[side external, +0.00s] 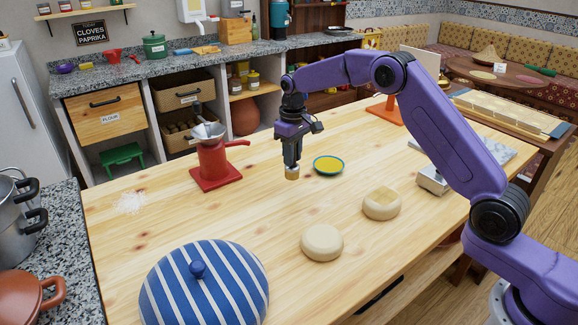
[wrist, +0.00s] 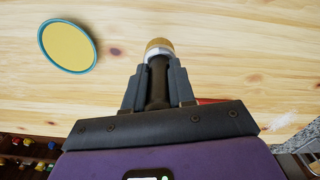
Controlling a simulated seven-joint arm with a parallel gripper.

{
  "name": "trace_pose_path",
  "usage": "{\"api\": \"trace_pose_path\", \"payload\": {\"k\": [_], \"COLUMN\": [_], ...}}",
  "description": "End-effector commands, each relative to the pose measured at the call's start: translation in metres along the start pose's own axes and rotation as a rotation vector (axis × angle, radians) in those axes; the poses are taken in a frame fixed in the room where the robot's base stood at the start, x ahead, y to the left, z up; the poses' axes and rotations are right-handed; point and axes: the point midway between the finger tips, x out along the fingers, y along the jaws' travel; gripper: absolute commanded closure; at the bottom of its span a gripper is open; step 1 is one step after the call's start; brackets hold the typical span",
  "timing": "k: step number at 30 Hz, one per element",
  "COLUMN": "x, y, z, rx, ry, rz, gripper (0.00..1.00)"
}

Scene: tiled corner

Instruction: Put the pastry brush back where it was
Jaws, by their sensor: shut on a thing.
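My gripper (side external: 291,157) is shut on the pastry brush (side external: 292,173), which hangs bristles down over the wooden table. In the wrist view the brush (wrist: 158,46) shows a dark handle between my fingers (wrist: 158,88), a pale collar and tan bristles. I cannot tell whether the bristles touch the table. A shallow blue-rimmed dish (side external: 328,165) with yellow contents lies just right of the brush; it also shows at upper left in the wrist view (wrist: 68,46). Two pale dough rounds sit nearer the camera; the right one (side external: 381,204) has a yellowish patch on top, the left one (side external: 322,242) is plain.
A red hand-cranked device (side external: 215,163) stands left of my gripper. A blue-striped dome (side external: 204,288) sits at the front. White powder (side external: 130,203) lies at the left. A grey metal item (side external: 433,181) is at the right, near my arm. Table between these is clear.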

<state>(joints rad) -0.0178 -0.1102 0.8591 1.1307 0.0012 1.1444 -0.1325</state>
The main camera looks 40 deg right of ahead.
Motion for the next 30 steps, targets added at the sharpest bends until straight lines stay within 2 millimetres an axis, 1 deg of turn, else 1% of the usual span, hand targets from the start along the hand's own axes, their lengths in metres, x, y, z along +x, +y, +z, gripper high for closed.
{"api": "trace_pose_path", "payload": {"k": [3,10,15,17,29,30], "x": [0.007,0.016,0.04,0.045,0.049,0.05], "y": [0.001,0.002,0.002,0.002,0.002,0.002], "z": [-0.007,-0.013,-0.013,-0.013,-0.013,-0.013], "rx": [0.0,0.0,0.0,0.0,0.0,0.0], "ry": [0.001,0.001,-0.003,0.0,0.001,0.001], "rz": [0.0,0.0,0.0,0.0,0.0,0.0], "gripper": [1.0,1.0,1.0,1.0,1.0,0.66]}}
